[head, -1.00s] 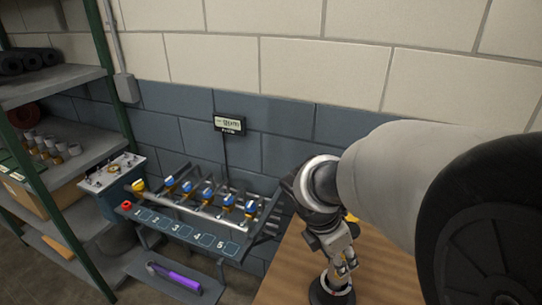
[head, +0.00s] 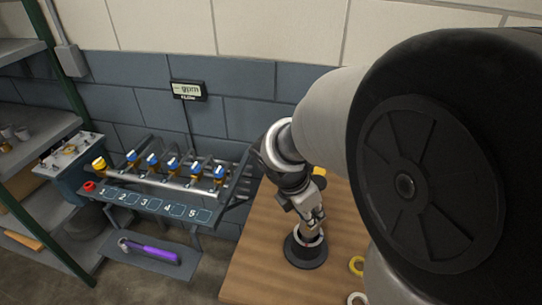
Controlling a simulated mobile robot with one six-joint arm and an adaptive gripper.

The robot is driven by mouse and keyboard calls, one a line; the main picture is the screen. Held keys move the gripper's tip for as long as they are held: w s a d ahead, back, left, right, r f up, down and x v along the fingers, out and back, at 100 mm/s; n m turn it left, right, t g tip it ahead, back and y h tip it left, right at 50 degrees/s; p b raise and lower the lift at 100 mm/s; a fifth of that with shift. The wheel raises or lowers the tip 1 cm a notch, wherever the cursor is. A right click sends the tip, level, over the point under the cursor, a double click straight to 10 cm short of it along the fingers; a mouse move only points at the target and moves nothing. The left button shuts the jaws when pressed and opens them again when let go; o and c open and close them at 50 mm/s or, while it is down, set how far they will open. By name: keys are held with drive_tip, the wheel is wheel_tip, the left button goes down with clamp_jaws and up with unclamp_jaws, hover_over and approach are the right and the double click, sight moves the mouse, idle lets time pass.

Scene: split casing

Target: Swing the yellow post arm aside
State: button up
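My gripper (head: 312,215) hangs over the wooden table, just above a round black base (head: 305,251) with a pale ring at its top. The fingers are small and overlap in this view, so I cannot tell whether they are open or shut, or whether they touch the base. A small yellow part (head: 319,172) shows just behind my wrist. It may be the yellow post arm, but most of it is hidden by my arm, and its post cannot be made out.
A yellow ring (head: 356,265) and a pale ring (head: 357,299) lie on the wooden table (head: 255,262). A shelving unit stands far left. The table's left part is clear.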

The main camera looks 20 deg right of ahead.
clamp_jaws()
